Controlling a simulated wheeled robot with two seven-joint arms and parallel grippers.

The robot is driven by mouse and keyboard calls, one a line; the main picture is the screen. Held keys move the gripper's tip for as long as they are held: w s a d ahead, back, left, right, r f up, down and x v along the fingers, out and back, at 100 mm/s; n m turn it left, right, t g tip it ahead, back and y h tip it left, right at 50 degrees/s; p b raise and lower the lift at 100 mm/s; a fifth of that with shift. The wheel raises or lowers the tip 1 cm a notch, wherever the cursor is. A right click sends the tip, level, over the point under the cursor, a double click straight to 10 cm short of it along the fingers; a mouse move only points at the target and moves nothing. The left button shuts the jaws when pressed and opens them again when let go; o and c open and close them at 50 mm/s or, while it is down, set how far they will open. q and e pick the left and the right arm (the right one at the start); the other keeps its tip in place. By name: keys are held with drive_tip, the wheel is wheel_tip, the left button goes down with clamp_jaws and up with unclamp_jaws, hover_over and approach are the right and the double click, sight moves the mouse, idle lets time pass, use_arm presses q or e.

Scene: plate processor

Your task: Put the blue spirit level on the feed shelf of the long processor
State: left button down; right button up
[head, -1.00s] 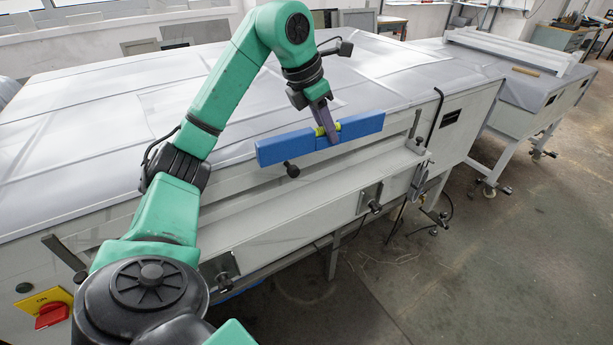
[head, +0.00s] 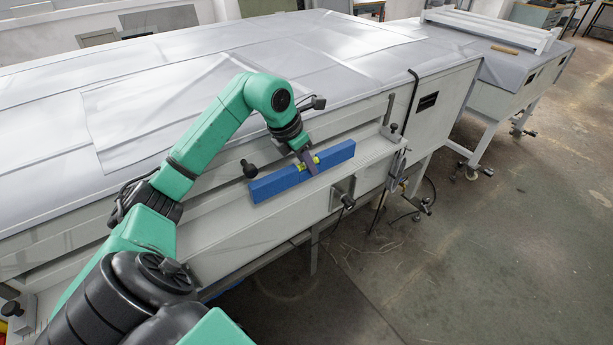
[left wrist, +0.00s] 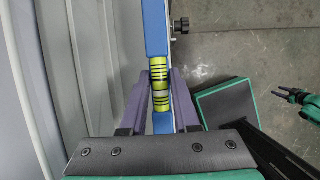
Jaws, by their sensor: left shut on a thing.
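The blue spirit level (head: 272,185) is a long blue bar with yellow-green vials at its middle. My left gripper (head: 309,163) is shut on it at the middle, and the left wrist view shows the gripper's purple fingers (left wrist: 160,100) on both sides of the vial. The level lies lengthwise along the front of the long processor (head: 250,65), over the pale feed shelf (head: 374,153). I cannot tell whether it touches the shelf.
Black knobs (head: 249,169) and an upright post (head: 388,110) stand along the shelf side. A second, lower machine (head: 510,85) stands at the back right, with a wooden strip (head: 505,49) on top. The concrete floor (head: 500,240) at the right is open.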

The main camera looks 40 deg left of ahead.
sight(307, 176)
use_arm(q)
wheel_tip(307, 176, down, 4)
drive_tip(key=shift+r, duration=0.1)
drive_tip(key=shift+f, duration=0.45)
drive_tip(key=c, duration=0.7)
unclamp_jaws()
use_arm(e)
drive_tip(key=shift+s, duration=0.5)
use_arm(q)
drive_tip(key=shift+o, duration=0.2)
drive_tip(key=shift+r, duration=0.25)
drive_tip(key=shift+s+a+r, duration=0.1)
drive_tip(key=shift+s+r, duration=0.05)
drive_tip(key=shift+r, duration=0.15)
drive_tip(key=b+v, duration=0.1)
drive_tip(key=v, duration=1)
drive_tip(key=shift+s+r, duration=0.1)
drive_tip(key=shift+s, duration=0.05)
use_arm(e)
drive_tip(key=shift+f, duration=0.6)
